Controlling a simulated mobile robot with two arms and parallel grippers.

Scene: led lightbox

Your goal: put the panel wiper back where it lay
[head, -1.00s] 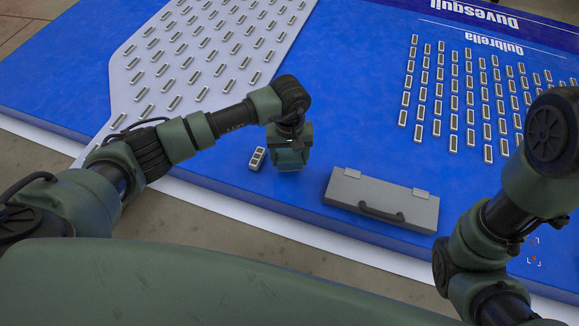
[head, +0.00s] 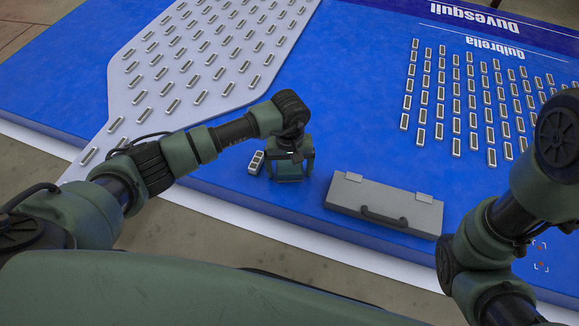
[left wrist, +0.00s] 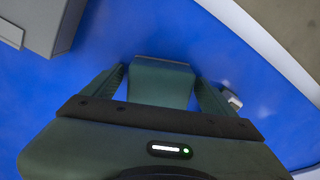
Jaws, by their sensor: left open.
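The panel wiper appears to be the dark teal block (head: 288,173) on the blue panel, near its front edge. In the left wrist view the block (left wrist: 160,84) has a thin grey far edge and sits between my two fingers, with blue gaps showing at both sides. My left gripper (head: 291,168) is open and straddles it from above. I cannot tell whether the block's underside is fully on the panel. My right arm shows at the right, but its gripper is out of view.
A small grey module (head: 256,162) stands just left of the gripper. A grey case (head: 383,207) with a handle lies to the right. Several modules stand in rows on a pale board (head: 150,62) and the blue panel (head: 350,110). The panel between them is clear.

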